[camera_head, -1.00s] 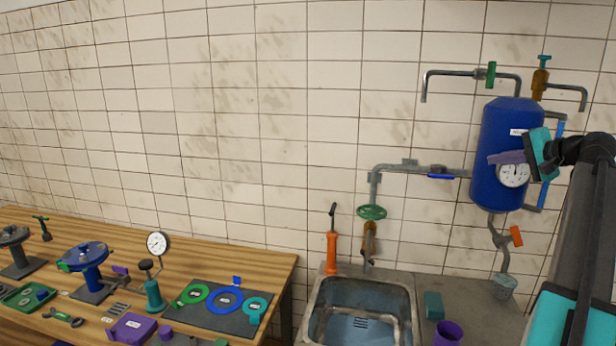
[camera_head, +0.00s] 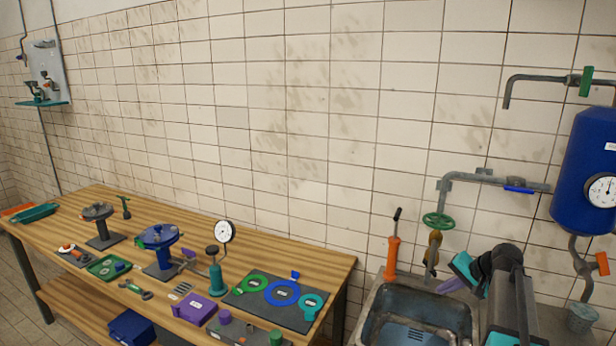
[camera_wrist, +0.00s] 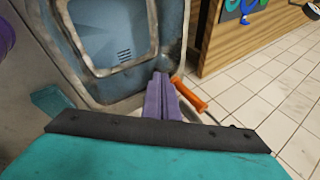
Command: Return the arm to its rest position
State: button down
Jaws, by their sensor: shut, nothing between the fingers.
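My gripper (camera_head: 452,286) is at the lower right of the head view, in front of the wall and over the right side of the metal sink (camera_head: 374,308). In the wrist view its purple fingers (camera_wrist: 161,98) lie together, shut and empty. Behind them the sink basin (camera_wrist: 112,45) shows from above.
A wooden workbench (camera_head: 325,262) with gauges, flanges, a purple box (camera_head: 195,308) and a dark mat (camera_head: 262,312) stands left of the sink. A green-wheeled tap (camera_head: 438,221) and a blue tank (camera_head: 590,170) are on the wall. Tiled floor (camera_wrist: 265,95) shows clear in the wrist view.

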jog(key=s+a+f+n+g, duration=0.1)
jog(key=s+a+f, duration=0.1)
jog(key=a+f, duration=0.2)
jog(key=s+a+f+n+g, duration=0.1)
jog(key=s+a+f, duration=0.1)
jog(key=a+f, duration=0.3)
jog(key=s+a+f+n+g, duration=0.1)
jog(key=s+a+f, duration=0.2)
jog(key=a+f, duration=0.2)
jog(key=shift+f+h, duration=0.3)
jog(key=shift+h, duration=0.1)
jog(key=s+a+f+n+g+h, duration=0.3)
jog(key=s+a+f+n, duration=0.3)
jog(key=s+a+f, duration=0.65)
jog(key=s+d+f+g+b, duration=0.1)
jog(key=s+f+g+b, duration=0.5)
jog(key=s+f, duration=2.1)
notch_tip(320, 180, down, 2)
jog(key=b, duration=0.5)
jog(key=shift+f, duration=0.15)
